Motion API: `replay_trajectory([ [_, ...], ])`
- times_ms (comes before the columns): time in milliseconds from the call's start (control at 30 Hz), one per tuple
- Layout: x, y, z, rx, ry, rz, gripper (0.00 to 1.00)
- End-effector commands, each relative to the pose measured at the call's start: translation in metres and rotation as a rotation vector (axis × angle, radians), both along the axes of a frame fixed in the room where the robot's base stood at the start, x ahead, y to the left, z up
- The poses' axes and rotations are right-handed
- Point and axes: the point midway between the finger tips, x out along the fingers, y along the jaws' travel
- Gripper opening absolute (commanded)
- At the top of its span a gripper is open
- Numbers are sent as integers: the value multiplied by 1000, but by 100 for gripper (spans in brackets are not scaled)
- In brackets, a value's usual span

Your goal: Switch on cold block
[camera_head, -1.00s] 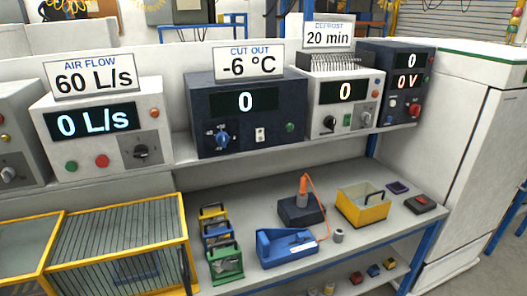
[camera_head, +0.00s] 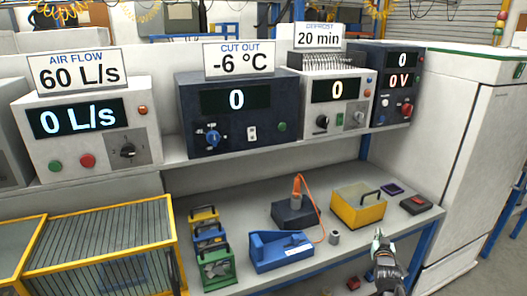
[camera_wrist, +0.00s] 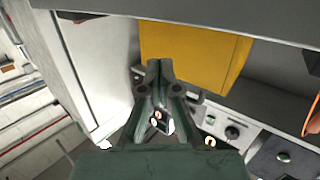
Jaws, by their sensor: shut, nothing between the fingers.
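No label reading "cold block" is legible. A dark blue unit (camera_head: 240,112) stands on the shelf under a "CUT OUT -6 °C" sign (camera_head: 240,59). Its display reads 0. Below the display are a blue knob (camera_head: 212,138), a small white switch (camera_head: 252,132) and a green button (camera_head: 282,127). My gripper (camera_head: 378,238) is at the lower right, well below and right of this unit, and near the table's right end. In the wrist view my gripper's fingers (camera_wrist: 159,72) are together and empty, with a yellow surface beyond them.
A white "AIR FLOW" unit (camera_head: 84,117) stands left; a white "DEFROST" unit (camera_head: 337,98) and a dark voltage unit (camera_head: 395,82) stand right. The table holds a yellow bin (camera_head: 357,208), a blue tray (camera_head: 280,250) and small cases. A tall white cabinet (camera_head: 470,140) borders the right.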

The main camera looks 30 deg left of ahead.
Motion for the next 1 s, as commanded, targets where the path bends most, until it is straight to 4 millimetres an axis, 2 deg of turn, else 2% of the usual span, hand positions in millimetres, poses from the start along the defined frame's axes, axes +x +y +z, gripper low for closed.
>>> replay_trajectory([
  [33,-3,32,20,20,-48,42,0],
  [167,-20,108,69,82,-176,148,0],
  [267,-40,165,106,137,-270,235,0],
  [400,-80,240,158,223,-397,361,0],
  [500,-113,285,191,288,-475,446,0],
  [600,-145,320,218,345,-539,521,0],
  [700,-171,345,238,392,-586,578,0],
  [833,-192,364,253,429,-622,624,0],
  [1000,-202,370,259,446,-639,644,0],
])
